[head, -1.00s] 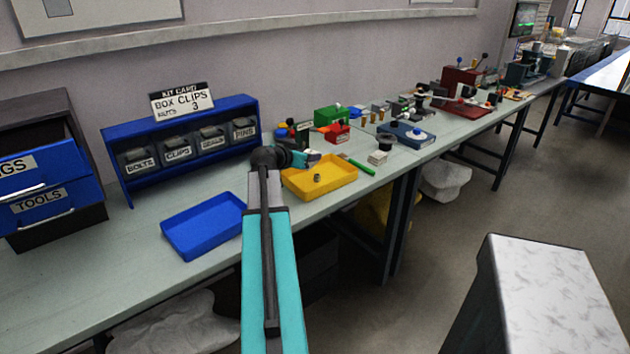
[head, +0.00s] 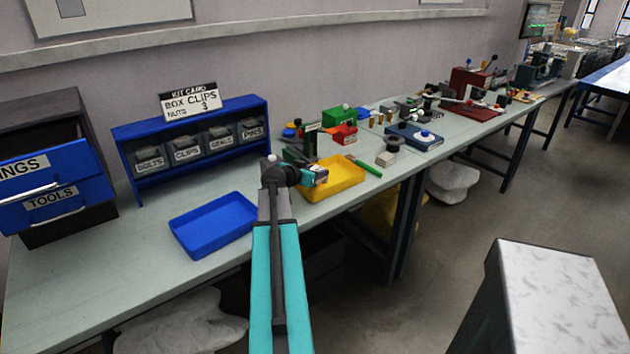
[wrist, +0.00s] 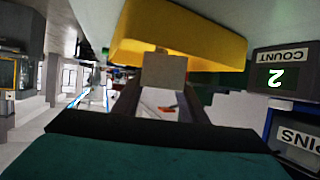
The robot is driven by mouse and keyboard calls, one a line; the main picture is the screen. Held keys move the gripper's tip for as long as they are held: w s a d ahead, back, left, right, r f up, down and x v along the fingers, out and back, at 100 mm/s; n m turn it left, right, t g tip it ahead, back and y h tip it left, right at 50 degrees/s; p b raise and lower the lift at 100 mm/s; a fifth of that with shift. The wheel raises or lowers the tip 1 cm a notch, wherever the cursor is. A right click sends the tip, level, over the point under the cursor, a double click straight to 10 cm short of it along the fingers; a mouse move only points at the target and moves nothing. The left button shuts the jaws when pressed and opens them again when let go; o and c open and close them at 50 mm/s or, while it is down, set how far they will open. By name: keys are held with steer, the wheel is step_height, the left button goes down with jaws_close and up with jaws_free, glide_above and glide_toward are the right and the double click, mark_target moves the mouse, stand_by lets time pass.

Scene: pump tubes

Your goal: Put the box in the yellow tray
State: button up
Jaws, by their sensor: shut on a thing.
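The yellow tray (head: 345,184) sits near the bench's front edge, right of the blue tray. My gripper (head: 319,176) is over the left part of the yellow tray in the head view. It is shut on a small grey-tan box (wrist: 165,70), seen between the fingers in the wrist view. The yellow tray (wrist: 185,38) shows close behind the box there, in an upside-down picture. My gripper hides part of the tray's inside. I cannot tell whether the box touches the tray.
An empty blue tray (head: 212,226) lies to the left. A dark counter (wrist: 282,75) reading 2 stands close by. A green pen-like stick (head: 367,168) and a small pale block (head: 386,159) lie to the right. A blue bin rack (head: 190,145) stands behind.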

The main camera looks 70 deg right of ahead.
steer(key=shift+f, duration=0.1)
steer(key=shift+f+p, duration=0.4)
steer(key=shift+f, duration=1.35)
steer(key=shift+f+b, duration=0.2)
steer(key=shift+b, duration=0.1)
steer(key=o, duration=0.7)
steer(key=shift+r, duration=0.1)
steer(key=shift+o, duration=0.2)
steer(key=shift+r+p, duration=0.15)
steer(key=shift+p, duration=0.2)
steer(key=shift+w+a+r+b, duration=0.15)
steer(key=shift+a+b, duration=0.15)
steer(key=shift+a, duration=0.35)
steer(key=b+v, duration=0.2)
steer(key=v, duration=0.8)
steer(key=shift+a+r, duration=0.2)
steer(key=shift+a, duration=0.1)
